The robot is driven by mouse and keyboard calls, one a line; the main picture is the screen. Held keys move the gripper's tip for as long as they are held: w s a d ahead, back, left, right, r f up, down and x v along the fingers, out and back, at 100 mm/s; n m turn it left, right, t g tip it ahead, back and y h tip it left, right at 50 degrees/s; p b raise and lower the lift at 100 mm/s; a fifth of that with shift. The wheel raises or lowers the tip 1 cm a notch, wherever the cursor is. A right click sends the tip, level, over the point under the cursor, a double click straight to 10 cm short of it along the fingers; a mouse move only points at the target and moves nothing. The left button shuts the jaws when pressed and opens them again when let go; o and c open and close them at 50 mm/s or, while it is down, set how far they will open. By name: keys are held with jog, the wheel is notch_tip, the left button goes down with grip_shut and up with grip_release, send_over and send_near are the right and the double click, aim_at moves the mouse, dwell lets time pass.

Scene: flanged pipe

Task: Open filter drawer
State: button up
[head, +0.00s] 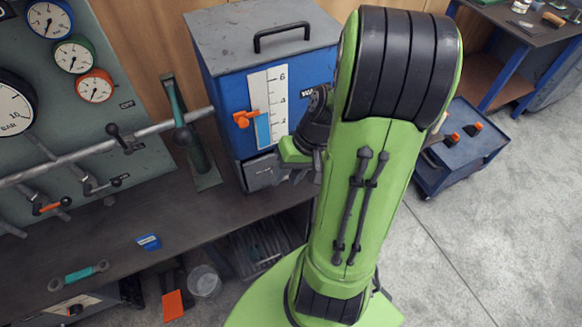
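A blue box with a grey lid (265,100) stands on the dark workbench. A grey drawer (262,172) sits low in its front face, which I take to be the filter drawer. Its left part shows and looks shut or nearly so; its right part is hidden behind my gripper and arm. My gripper (300,168) is just in front of the drawer's right side, partly covered by my green arm. Its fingers are small and dark here, so I cannot tell whether they are open or touch the drawer.
A pipe (110,145) with several valves runs at the left. A wrench (78,275) and a blue item (148,241) lie on the bench. Open floor (465,235) is at right.

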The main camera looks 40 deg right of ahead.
jog(key=s+d+f+m+t+h+b, duration=0.1)
jog(key=s+d+f+m+t+b, duration=0.2)
jog(key=d+f+m+t, duration=0.55)
jog(key=s+d+f+m+t+h+b, duration=0.1)
jog(key=s+d+f+m+t+b, duration=0.35)
jog(key=f, duration=0.65)
jog(key=shift+t, duration=0.3)
jog(key=x, duration=0.5)
jog(key=d+b+x, duration=0.1)
jog(key=x, duration=1)
jog(key=shift+w+d+r+b, duration=0.15)
jog(key=shift+w+r+b, duration=0.15)
jog(key=shift+w+r, duration=0.1)
grip_shut()
